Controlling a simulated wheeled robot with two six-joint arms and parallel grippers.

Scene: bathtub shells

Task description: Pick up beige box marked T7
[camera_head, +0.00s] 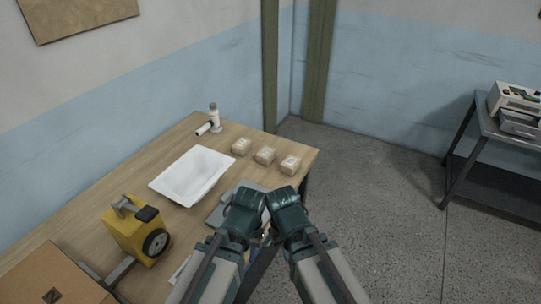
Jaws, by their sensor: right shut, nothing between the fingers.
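Three small beige boxes stand in a slanting row near the table's far right edge: a left box (241,147), a middle box (265,156) and a right box (290,165). Each has a pale label on top, too small to read, so I cannot tell which is T7. My left gripper (259,237) and right gripper (270,237) are close together at the bottom middle, on the near side of the boxes and apart from them. Their fingers are largely hidden by my wrists. The right gripper is shut and empty; the left one's opening cannot be made out.
A white bathtub shell (192,176) lies on the wooden table (75,226), left of the boxes. A yellow machine (136,230) and a cardboard box (50,276) are nearer left. A white-and-grey item (214,118) stands behind. A dark side table (491,150) is at right, across open floor.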

